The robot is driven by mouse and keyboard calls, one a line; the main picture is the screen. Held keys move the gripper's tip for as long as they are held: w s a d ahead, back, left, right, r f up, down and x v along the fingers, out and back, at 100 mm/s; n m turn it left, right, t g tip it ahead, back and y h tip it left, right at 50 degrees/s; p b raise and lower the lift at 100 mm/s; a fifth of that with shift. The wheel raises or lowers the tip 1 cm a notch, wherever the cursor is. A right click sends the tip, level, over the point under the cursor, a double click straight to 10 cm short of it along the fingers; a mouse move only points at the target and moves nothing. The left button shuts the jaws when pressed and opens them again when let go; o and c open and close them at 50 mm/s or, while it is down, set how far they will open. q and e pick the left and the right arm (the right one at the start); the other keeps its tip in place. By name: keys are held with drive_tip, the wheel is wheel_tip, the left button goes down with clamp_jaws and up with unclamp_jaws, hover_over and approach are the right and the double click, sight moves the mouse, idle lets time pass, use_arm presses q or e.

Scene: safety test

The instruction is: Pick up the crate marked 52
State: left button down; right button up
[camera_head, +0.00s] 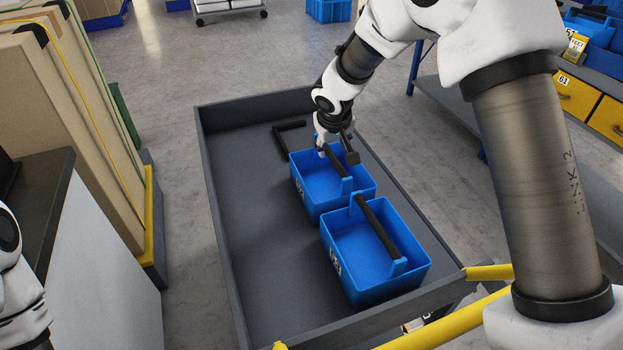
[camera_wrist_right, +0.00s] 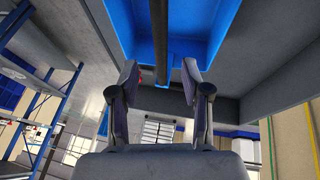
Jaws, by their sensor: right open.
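Two blue open crates with black bar handles stand one behind the other in a grey cart. The far crate (camera_head: 312,205) and the near crate (camera_head: 340,285) each bear a white marking on the left side; I cannot read either number surely. My right gripper (camera_head: 337,153) is open at the far end of the far crate's handle. In the right wrist view its fingers (camera_wrist_right: 160,76) stand apart on either side of the black handle (camera_wrist_right: 160,38), with the blue crate (camera_wrist_right: 205,45) behind. My left gripper is out of view; only part of my left arm shows.
The cart (camera_head: 235,235) has raised walls and free floor left of the crates. A black bracket-like bar (camera_head: 281,145) lies near its far end. Yellow rails (camera_head: 440,322) are at its near right. Tall boxes (camera_head: 60,110) stand left; a shelf with yellow bins (camera_head: 575,98) stands right.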

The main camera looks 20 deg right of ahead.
sight(333, 157)
drive_tip(key=x, duration=0.6)
drive_tip(key=shift+f, duration=0.4)
drive_tip(key=shift+r, duration=0.1)
drive_tip(key=shift+f+b, duration=0.3)
drive_tip(key=shift+b, duration=0.4)
clamp_jaws()
